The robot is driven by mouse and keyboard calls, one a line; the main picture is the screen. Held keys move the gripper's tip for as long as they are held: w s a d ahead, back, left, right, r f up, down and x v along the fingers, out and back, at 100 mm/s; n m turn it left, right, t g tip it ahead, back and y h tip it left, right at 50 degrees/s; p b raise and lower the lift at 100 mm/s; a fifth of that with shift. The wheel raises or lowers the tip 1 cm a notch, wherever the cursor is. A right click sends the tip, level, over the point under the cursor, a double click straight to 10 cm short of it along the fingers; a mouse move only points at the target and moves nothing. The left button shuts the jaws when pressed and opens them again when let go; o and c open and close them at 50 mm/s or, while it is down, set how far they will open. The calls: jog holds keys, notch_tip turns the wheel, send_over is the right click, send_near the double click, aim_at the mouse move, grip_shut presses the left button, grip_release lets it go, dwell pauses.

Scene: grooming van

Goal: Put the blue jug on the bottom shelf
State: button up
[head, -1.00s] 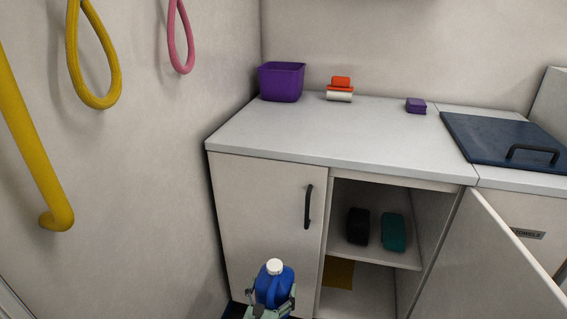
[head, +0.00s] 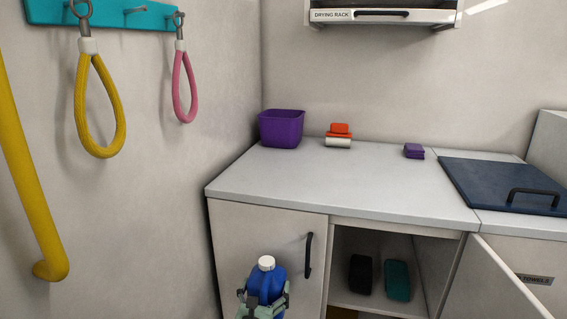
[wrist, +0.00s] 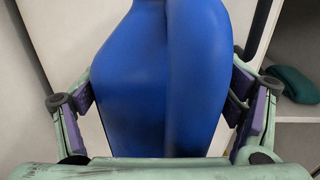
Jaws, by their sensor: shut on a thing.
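The blue jug (head: 267,283) with a white cap is upright in front of the shut left cabinet door in the head view. My gripper (head: 264,304) is shut on it, with a finger on each side. In the wrist view the jug (wrist: 165,80) fills the middle between the padded fingers. The open cabinet to its right shows an upper shelf (head: 375,300) holding a black item (head: 361,274) and a teal item (head: 397,280). The bottom shelf is almost wholly below the head view's edge.
The open cabinet door (head: 507,283) swings out at the right. A black handle (head: 308,256) sticks out from the shut door beside the jug. The counter (head: 340,185) above carries a purple bin (head: 282,128). A yellow rail (head: 30,160) runs down the left wall.

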aim_at(283, 314)
jog(key=shift+m+h, duration=0.5)
jog(key=shift+h, duration=0.3)
jog(key=s+d+f, duration=0.1)
jog(key=f, duration=0.1)
jog(key=s+d+f, duration=0.1)
jog(key=s+d, duration=0.1)
jog(key=s+d+f, duration=0.1)
jog(key=f, duration=0.1)
jog(key=shift+s+d+f, duration=0.15)
jog(key=shift+d+f, duration=0.2)
jog(key=shift+d, duration=0.05)
jog(key=s+f, duration=0.6)
notch_tip(283, 314, down, 12)
jog(key=w+n+y, duration=0.2)
jog(key=n+y, duration=0.1)
jog(key=y, duration=0.2)
jog(key=shift+r, duration=0.15)
jog(key=shift+d, duration=0.15)
jog(key=shift+t, duration=0.3)
